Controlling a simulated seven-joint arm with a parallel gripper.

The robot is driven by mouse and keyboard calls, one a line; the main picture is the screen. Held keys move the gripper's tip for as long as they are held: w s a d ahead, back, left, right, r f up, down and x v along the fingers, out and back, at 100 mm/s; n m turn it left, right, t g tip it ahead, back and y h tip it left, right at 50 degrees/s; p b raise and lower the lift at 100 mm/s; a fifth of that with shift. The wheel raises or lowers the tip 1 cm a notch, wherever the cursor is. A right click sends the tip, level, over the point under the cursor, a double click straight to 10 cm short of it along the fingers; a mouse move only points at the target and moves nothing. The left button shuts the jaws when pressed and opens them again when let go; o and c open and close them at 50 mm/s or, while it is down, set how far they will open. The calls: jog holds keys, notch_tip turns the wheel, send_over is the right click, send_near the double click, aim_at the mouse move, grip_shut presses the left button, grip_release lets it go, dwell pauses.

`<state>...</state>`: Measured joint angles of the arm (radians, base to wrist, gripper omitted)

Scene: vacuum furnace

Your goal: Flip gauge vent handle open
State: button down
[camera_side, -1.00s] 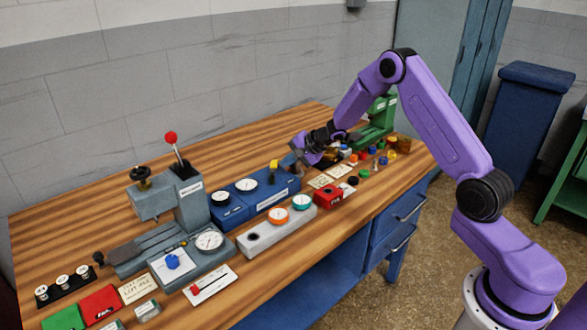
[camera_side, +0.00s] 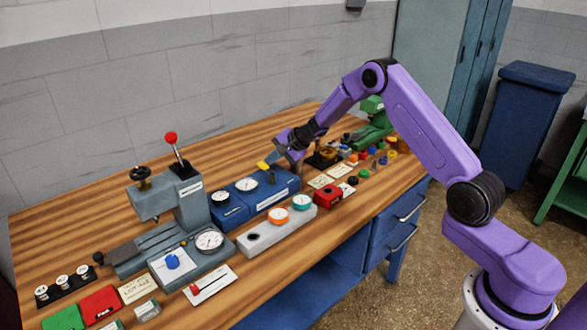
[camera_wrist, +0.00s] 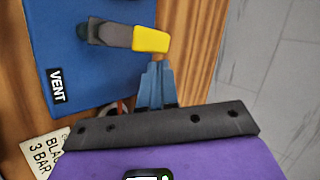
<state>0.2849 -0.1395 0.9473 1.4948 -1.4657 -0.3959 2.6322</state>
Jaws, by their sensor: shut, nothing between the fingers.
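The vent handle is a dark grey lever (camera_wrist: 108,33) with a yellow tip (camera_wrist: 151,39) on a blue gauge box (camera_wrist: 60,25) marked VENT. In the wrist view the lever lies across the picture, its yellow end to the right, reaching the box's edge. The yellow tip (camera_side: 263,166) also shows in the side view, leaning left above the blue box (camera_side: 275,193). My gripper (camera_wrist: 155,68) is shut and empty, with its fingertips just below the yellow tip. I cannot tell whether they touch it. In the side view my gripper (camera_side: 279,154) is beside the handle.
A grey block with orange and teal dials (camera_side: 268,233) stands in front of the box. A grey press with a red-knobbed lever (camera_side: 170,138) stands left. The bench behind is clear.

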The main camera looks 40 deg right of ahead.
jog(key=shift+w+a, duration=0.15)
jog(key=shift+a, duration=0.05)
dwell(0.3)
dwell(0.3)
jog(key=v, duration=1.7)
jog(key=shift+s+d, duration=0.15)
jog(key=shift+s, duration=0.05)
jog(key=shift+r, duration=0.1)
jog(key=s+a+r+n+h, duration=0.2)
jog(key=s+a+r+n, duration=0.2)
jog(key=s+a+n, duration=0.8)
jog(key=s+a+f+n+g+h, duration=0.1)
jog(key=s+n+g, duration=0.7)
jog(key=s, duration=2.2)
notch_tip(320, 180, down, 2)
jog(key=a+n, duration=0.1)
jog(key=n, duration=0.5)
jog(key=shift+s+a, duration=0.25)
